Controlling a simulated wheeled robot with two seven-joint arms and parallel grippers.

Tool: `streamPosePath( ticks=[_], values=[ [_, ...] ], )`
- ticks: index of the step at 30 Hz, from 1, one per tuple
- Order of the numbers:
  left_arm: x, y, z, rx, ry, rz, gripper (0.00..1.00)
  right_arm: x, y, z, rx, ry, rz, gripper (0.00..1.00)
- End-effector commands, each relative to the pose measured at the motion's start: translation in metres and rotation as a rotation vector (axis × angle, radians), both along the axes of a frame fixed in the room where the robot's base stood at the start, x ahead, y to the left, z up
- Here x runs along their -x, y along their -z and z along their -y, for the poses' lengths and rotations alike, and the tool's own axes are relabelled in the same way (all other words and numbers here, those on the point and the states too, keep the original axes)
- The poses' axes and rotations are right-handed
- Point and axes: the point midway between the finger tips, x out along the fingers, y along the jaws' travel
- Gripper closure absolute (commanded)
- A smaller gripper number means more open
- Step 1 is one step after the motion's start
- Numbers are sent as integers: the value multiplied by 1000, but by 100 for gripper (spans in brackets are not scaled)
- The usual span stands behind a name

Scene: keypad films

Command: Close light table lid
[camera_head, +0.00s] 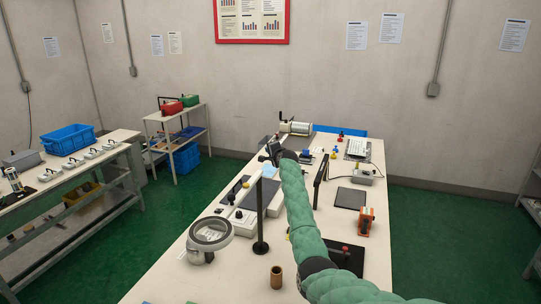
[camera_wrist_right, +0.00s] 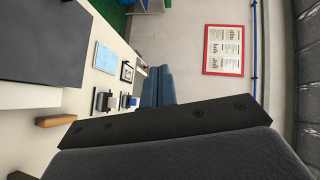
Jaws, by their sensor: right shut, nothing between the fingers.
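The light table appears to be the low pale box (camera_head: 241,217) with a dark grey panel (camera_head: 263,196) on the long workbench. I cannot tell for sure which part is its lid or how far it stands open. In the right wrist view a large dark panel (camera_wrist_right: 42,40), possibly the lid, fills the upper left. My right gripper (camera_head: 272,150) is above the bench beyond the box, its arm hiding part of the bench. Its fingers (camera_wrist_right: 158,86) are closed together and empty in the wrist view. My left gripper is not in view.
A brown cup (camera_head: 276,277) is at the near side. An orange device (camera_head: 366,221) and a dark pad (camera_head: 350,198) lie right of my arm.

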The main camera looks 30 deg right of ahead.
Motion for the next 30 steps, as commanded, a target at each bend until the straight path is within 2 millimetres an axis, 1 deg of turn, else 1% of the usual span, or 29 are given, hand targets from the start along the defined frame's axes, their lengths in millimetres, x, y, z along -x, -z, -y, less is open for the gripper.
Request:
streamPosePath(
  ticks=[1, 5, 12, 18, 24, 30],
  values=[
    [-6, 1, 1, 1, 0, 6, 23, 2, 0, -5, 0, -1, 2, 100],
    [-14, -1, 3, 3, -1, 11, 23, 7, -10, -13, 0, 1, 2, 100],
    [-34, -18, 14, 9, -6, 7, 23, 21, -34, -36, 0, 0, 2, 100],
    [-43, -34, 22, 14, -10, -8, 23, 29, -51, -51, 0, 0, 0, 100],
    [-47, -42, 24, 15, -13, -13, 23, 33, -59, -56, -1, 1, -1, 100],
    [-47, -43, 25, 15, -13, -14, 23, 33, -60, -57, -1, 1, -1, 100]
  ],
)
